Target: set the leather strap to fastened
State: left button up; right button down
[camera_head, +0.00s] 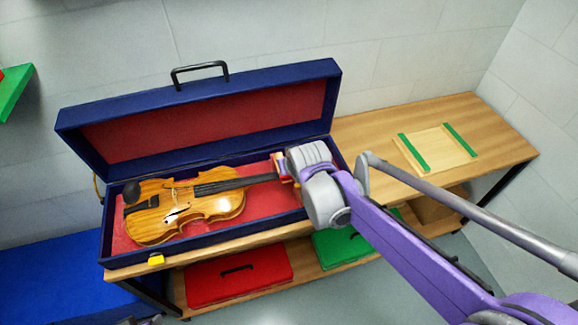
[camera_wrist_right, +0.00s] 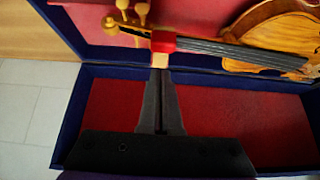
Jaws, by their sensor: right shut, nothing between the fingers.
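The violin (camera_head: 206,207) lies in an open dark blue case (camera_head: 218,242) with a red lining. A short red band with a pale tan end (camera_wrist_right: 162,44) lies across the violin's neck near the pegs; it looks like the strap, and its far side is hidden. In the wrist view, my right gripper (camera_wrist_right: 161,72) has its black fingers together, with the tips at the tan end. Nothing shows between them. In the head view, my right arm hides most of the neck's end and the gripper. My left gripper is not in view.
The case lid (camera_head: 205,108) stands open behind. A wooden tray with green strips (camera_head: 437,147) sits on the bench (camera_head: 495,130) at right. Red (camera_head: 240,278) and green (camera_head: 340,248) cases lie on the shelf below.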

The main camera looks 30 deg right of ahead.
jog(key=r, duration=0.1)
jog(key=r+p, duration=0.1)
jog(key=r, duration=0.1)
jog(key=shift+w, duration=0.25)
jog(key=s+f+v, duration=0.1)
jog(key=s+v, duration=0.1)
jog(key=v, duration=0.7)
pick_arm(q)
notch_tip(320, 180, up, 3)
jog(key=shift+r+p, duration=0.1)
jog(key=shift+p, duration=0.3)
pick_arm(e)
jog(key=s+a+f+n+g+y, duration=0.1)
jog(key=s+a+f+n+g, duration=0.1)
jog(key=s+a+f, duration=0.6)
jog(key=s+f, duration=0.2)
jog(key=s, duration=0.2)
jog(key=shift+n+y, duration=0.3)
jog(key=shift+y, duration=0.1)
jog(key=shift+s+a+f, duration=0.1)
jog(key=shift+a+f, duration=0.05)
jog(key=shift+a, duration=0.05)
